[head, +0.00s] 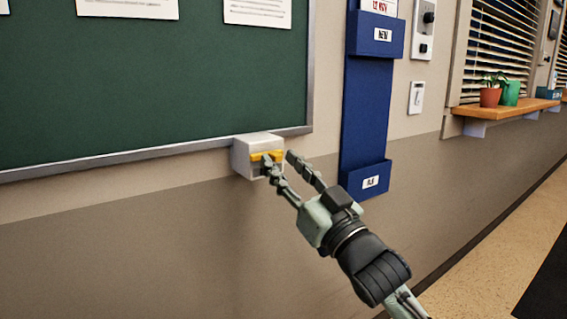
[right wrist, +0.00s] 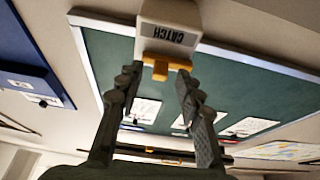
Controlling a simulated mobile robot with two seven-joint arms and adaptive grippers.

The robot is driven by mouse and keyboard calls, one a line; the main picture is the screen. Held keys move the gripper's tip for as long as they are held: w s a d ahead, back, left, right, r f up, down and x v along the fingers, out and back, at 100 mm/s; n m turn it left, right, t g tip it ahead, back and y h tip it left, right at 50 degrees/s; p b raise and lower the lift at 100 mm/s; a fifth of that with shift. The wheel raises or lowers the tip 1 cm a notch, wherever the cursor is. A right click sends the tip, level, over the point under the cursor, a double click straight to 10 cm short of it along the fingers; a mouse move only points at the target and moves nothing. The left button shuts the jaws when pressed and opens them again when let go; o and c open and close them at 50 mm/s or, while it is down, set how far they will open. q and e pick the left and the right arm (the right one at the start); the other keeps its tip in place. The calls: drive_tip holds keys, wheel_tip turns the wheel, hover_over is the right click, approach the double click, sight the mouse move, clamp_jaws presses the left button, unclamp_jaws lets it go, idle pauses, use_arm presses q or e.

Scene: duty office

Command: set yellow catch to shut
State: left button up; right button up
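The yellow catch (head: 266,156) is a small yellow bar on the front of a white-grey box (head: 246,148) fixed to the wall at the board's lower right corner. In the right wrist view the box (right wrist: 170,12) is labelled CATCH and the yellow catch (right wrist: 161,68) shows as a bar with a short tab. My right gripper (head: 278,159) is open at the box, its fingers (right wrist: 158,80) on either side of the catch with gaps visible. I cannot tell whether a fingertip touches it. My left gripper is out of view.
A green board (head: 150,85) with papers is above and left of the box. A blue wall rack (head: 366,120) stands close on the right. Farther right are a switch plate (head: 416,97) and a wooden shelf (head: 510,107) with pots. The wall below the box is clear.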

sight(254, 156)
drive_tip(key=shift+w+a+r, duration=0.1)
drive_tip(key=shift+w, duration=0.05)
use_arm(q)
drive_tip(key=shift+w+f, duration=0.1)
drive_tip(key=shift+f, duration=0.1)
use_arm(e)
drive_tip(key=shift+c, duration=0.5)
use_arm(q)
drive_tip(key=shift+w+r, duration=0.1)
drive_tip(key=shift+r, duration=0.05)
use_arm(e)
clamp_jaws()
drive_tip(key=shift+a, duration=0.25)
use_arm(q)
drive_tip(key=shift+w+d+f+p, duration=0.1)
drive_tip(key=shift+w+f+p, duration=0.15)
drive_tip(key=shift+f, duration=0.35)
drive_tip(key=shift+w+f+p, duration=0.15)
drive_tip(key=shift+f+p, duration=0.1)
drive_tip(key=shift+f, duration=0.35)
use_arm(e)
drive_tip(key=shift+s+a, duration=1)
drive_tip(key=shift+a, duration=0.25)
